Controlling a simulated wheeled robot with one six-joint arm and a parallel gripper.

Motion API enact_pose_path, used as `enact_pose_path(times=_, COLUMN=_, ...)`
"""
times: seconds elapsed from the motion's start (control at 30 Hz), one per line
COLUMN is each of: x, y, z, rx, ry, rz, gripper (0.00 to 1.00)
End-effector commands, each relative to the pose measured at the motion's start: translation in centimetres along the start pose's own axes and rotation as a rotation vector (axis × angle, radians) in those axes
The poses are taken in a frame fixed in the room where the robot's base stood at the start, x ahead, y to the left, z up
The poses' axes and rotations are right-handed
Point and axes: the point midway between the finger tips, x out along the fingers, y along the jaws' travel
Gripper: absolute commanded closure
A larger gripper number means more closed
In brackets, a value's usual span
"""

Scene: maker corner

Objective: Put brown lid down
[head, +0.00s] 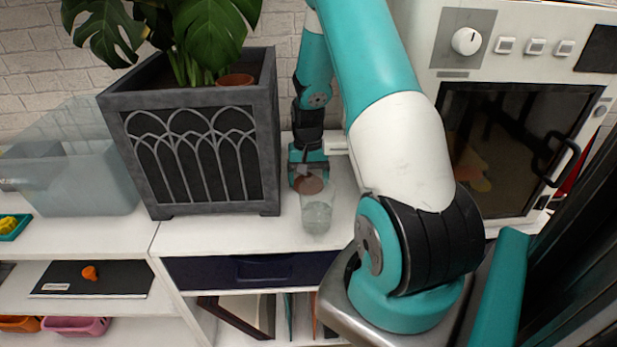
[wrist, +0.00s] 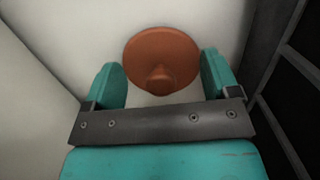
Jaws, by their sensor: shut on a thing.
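The brown lid (head: 309,184) is round with a small knob. It shows below my gripper (head: 308,168) in the head view, close behind the rim of a clear glass jar (head: 317,217). In the wrist view the lid (wrist: 161,50) lies between and just beyond the two teal fingers of my gripper (wrist: 160,75), knob toward the camera. My gripper is shut on the lid and points down. The exact contact between fingers and lid is hard to see, and so is whether the lid touches the white surface (head: 250,235).
A dark grey planter (head: 200,150) with a leafy plant stands close left of my gripper; a round brown thing (head: 235,79) is at its top. A white oven-like machine (head: 510,110) stands at right. A clear bin (head: 75,175) is at far left. Free white surface lies before the planter.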

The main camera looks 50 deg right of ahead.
Motion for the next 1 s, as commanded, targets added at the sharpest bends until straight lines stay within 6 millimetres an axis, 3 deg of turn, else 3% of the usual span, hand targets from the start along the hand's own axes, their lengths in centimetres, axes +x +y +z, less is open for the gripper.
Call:
enact_pose_path(times=0.17, x=0.3, y=0.0, z=0.0, rx=0.000, ry=0.000, rz=0.000, gripper=0.45)
enact_pose_path(times=0.2, x=0.3, y=0.0, z=0.0, rx=0.000, ry=0.000, rz=0.000, gripper=0.16)
enact_pose_path(times=0.3, x=0.2, y=0.0, z=0.0, rx=0.000, ry=0.000, rz=0.000, gripper=0.00)
enact_pose_path(times=0.63, x=-0.9, y=0.0, z=-0.1, rx=0.000, ry=0.003, rz=-0.001, gripper=0.00)
enact_pose_path(times=1.0, x=-8.7, y=0.0, z=-0.1, rx=0.000, ry=0.005, rz=-0.001, gripper=0.00)
